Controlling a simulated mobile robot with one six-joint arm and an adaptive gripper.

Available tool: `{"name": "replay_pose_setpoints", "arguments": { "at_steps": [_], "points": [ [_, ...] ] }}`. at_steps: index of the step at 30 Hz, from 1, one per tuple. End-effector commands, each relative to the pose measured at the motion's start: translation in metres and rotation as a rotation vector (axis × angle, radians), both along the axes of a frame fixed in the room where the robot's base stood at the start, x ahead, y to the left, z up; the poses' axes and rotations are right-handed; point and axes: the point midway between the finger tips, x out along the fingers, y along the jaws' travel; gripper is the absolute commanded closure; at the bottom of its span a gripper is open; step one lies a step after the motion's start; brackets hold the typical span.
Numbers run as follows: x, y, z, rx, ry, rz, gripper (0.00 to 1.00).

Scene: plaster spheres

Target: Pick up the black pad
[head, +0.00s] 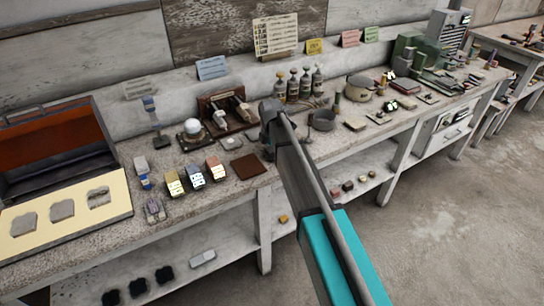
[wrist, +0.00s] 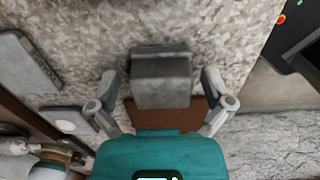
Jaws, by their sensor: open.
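I cannot single out one black pad with certainty. Several black, flat-looking pieces lie on the lower shelf at the left in the head view, one of them here (head: 137,287). A dark reddish-brown square pad (head: 249,165) lies flat on the bench top, just left of my gripper (head: 268,128). In the wrist view that brown pad (wrist: 190,113) shows partly below my open gripper (wrist: 160,105). A grey block (wrist: 160,82) shows between the fingers; I cannot tell whether it is a thing or part of my gripper. My gripper is over the bench.
Colored boxes (head: 195,176) stand left of the brown pad. A small grey plate (head: 231,142) lies behind it. An open case (head: 60,160) fills the bench's left end.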

Motion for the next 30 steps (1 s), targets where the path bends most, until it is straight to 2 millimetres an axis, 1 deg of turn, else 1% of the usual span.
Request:
{"name": "replay_pose_setpoints", "arguments": {
  "at_steps": [17, 20, 21, 26, 27, 28, 30],
  "points": [
    [-0.0001, 0.0004, -0.0003, 0.000, 0.000, 0.001, 0.00],
    [-0.0001, 0.0005, -0.0003, 0.000, 0.000, 0.001, 0.17],
    [-0.0001, 0.0005, -0.0003, 0.000, 0.000, 0.001, 0.24],
    [-0.0002, 0.0006, -0.0003, 0.000, 0.000, 0.001, 0.54],
    [-0.0002, 0.0006, -0.0003, 0.000, 0.000, 0.001, 0.61],
    [-0.0001, 0.0007, -0.0003, 0.000, 0.000, 0.001, 0.65],
    [-0.0001, 0.0007, -0.0003, 0.000, 0.000, 0.001, 0.66]
  ]
}}
